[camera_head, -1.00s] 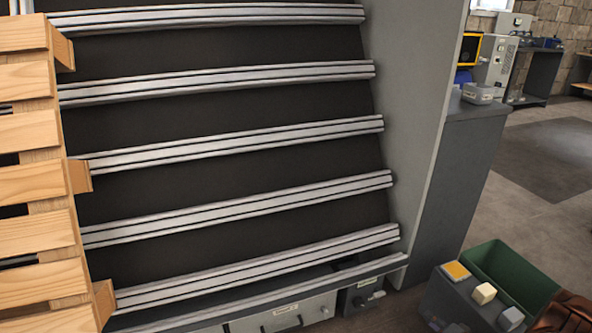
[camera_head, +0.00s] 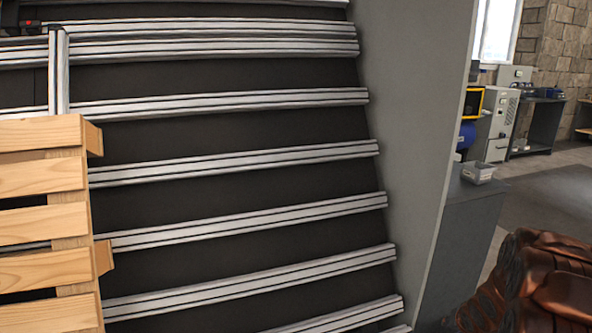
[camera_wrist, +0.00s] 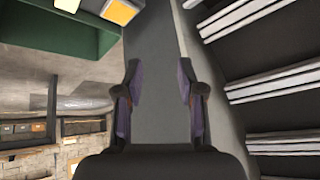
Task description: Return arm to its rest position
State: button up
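My gripper (camera_wrist: 160,82) shows in the wrist view with its two dark, purple-sided fingers spread apart. Nothing is between them. Behind the gap is a plain grey panel. In the head view my brown-orange arm (camera_head: 545,285) fills the lower right corner, in front of the floor and beside the grey wall of the line. The gripper itself does not show in the head view.
A wooden pallet (camera_head: 45,225) stands at left before a dark rack with pale metal rails (camera_head: 240,160). A grey side panel (camera_head: 410,130) borders the rack. A green bin (camera_wrist: 60,35) and a cream block (camera_wrist: 65,4) show in the wrist view. Open floor (camera_head: 550,200) lies at right.

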jog(key=s+a+r+n+g+p, duration=0.1)
jog(key=s+a+r+p, duration=0.35)
jog(key=r, duration=0.45)
jog(key=s+a+r+n+g+p, duration=0.15)
jog(key=s+a+r+p, duration=0.35)
jog(key=r, duration=0.5)
jog(key=s+a+r+g+p, duration=0.2)
jog(key=s+a+r+p, duration=0.15)
jog(key=a+r, duration=0.4)
jog(key=s+a+r+n+g+y+p, duration=0.1)
jog(key=s+a+r+p, duration=0.2)
jog(key=s+a+r, duration=0.2)
jog(key=s+a+r+n+g+p, duration=0.1)
jog(key=s+a+r+p, duration=0.2)
jog(key=s, duration=0.8)
jog(key=s+a+r+n+g+y+p, duration=0.1)
jog(key=s+a+r+n+g+p, duration=0.1)
jog(key=s+a+r, duration=0.5)
notch_tip(320, 180, up, 3)
jog(key=shift+s+a+f+y+p, duration=0.1)
jog(key=shift+s+a+y+p, duration=0.25)
jog(key=shift+p, duration=0.4)
